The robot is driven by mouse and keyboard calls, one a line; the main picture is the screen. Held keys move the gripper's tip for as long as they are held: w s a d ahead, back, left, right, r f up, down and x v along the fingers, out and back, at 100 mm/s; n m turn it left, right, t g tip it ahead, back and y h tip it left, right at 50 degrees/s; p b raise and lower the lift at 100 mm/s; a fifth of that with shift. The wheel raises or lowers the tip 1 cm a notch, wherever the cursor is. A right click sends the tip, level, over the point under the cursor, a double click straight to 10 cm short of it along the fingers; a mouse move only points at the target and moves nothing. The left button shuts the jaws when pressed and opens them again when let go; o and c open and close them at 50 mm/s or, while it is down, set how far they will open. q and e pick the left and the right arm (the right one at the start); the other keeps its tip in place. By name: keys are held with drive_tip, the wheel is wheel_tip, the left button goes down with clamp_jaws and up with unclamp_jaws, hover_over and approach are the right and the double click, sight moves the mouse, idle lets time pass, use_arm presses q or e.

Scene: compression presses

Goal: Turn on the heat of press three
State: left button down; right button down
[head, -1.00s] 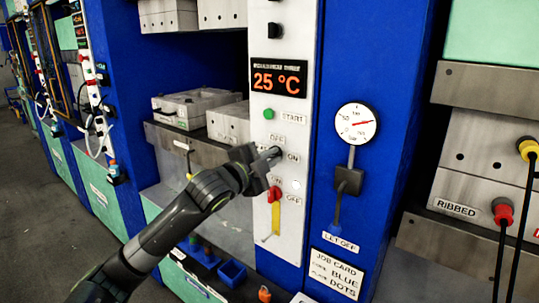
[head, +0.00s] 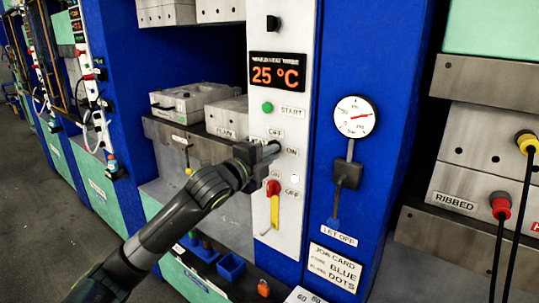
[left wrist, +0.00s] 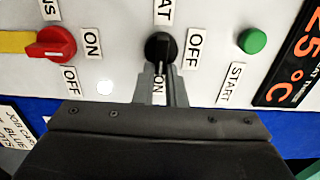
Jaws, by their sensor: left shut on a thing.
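The heat knob (left wrist: 158,48) is a small black knob on the white control panel (head: 288,215), with OFF and ON labels beside it. In the left wrist view its bar looks upright, in line with the ON label. My left gripper (left wrist: 160,85) is shut on the knob. In the head view the left gripper (head: 264,151) reaches the panel from the left and covers most of the knob. The display (head: 277,73) above reads 25 °C in orange; its small heading seems to end in "three". My right gripper is not in view.
A green start button (head: 267,107) sits above the knob. A round gauge (head: 354,117) and a lever (head: 334,210) labelled LET OFF are on the blue frame to the right.

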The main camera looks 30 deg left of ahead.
use_arm(q)
drive_tip(key=c, duration=1.5)
unclamp_jaws()
drive_tip(key=s+p, duration=0.2)
drive_tip(key=s, duration=0.3)
drive_tip(key=s+a+p, duration=0.1)
drive_tip(key=s+p, duration=0.1)
drive_tip(key=s, duration=0.4)
drive_tip(key=s+p, duration=0.2)
drive_tip(key=s, duration=0.4)
drive_tip(key=shift+s+a, duration=0.15)
